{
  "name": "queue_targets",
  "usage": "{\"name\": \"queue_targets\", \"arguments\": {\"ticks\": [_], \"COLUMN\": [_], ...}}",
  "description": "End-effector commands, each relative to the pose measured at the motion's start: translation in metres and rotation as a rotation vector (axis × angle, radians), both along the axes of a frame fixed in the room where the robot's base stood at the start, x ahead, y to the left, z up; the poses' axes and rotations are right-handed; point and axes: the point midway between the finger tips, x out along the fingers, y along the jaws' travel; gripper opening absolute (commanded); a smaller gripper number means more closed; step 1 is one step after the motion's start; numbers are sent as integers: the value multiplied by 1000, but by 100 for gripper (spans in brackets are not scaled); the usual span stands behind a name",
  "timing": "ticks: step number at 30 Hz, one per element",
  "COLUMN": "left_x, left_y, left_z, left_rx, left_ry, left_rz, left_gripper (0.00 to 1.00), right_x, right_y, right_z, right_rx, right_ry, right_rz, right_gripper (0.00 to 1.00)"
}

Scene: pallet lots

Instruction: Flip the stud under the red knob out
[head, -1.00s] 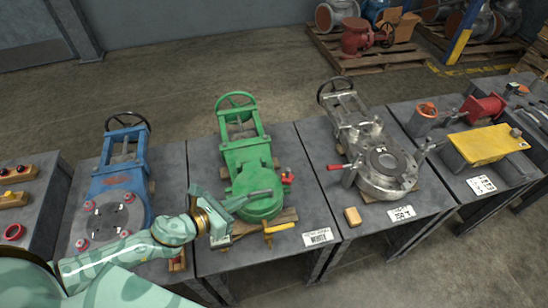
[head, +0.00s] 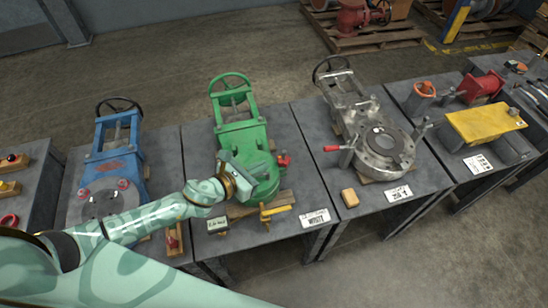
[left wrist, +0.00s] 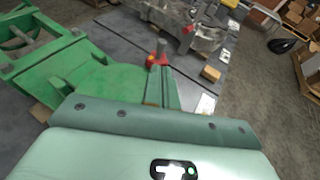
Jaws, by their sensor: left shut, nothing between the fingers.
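The green valve (head: 262,186) lies on a grey table in the middle of the head view. A red knob (head: 283,160) stands at the right edge of its round body, and it also shows in the left wrist view (left wrist: 157,60). The stud under the knob is too small to make out clearly. My left gripper (head: 262,171) is over the valve's round body, to the left of the knob. Its fingers (left wrist: 160,82) are shut and empty, with tips close to the knob; I cannot tell whether they touch. My right gripper is not in view.
A blue valve (head: 112,175) is on the left table and a silver valve (head: 385,145) with a red handle (head: 331,148) on the right one. A yellow clamp (head: 276,211), wooden block (head: 350,198) and white label (head: 314,217) lie near the front edges.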

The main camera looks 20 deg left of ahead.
Motion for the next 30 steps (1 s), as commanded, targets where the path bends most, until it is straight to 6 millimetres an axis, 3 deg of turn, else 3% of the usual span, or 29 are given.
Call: {"name": "queue_targets", "arguments": {"ticks": [6, 12, 25, 30], "left_x": [33, 45, 46, 39], "left_y": [-18, -26, -26, -28], "left_z": [-6, -7, -6, -1], "left_rx": [0, -1, 1, 20], "left_ry": [-1, 1, 2, 13], "left_rz": [-1, -1, 0, 0], "left_gripper": [0, 0, 0, 0], "right_x": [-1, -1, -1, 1], "right_y": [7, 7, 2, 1], "right_z": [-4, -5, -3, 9], "right_rx": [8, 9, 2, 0], "right_ry": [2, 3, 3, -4], "right_rz": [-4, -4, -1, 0], "right_gripper": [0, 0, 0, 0]}}
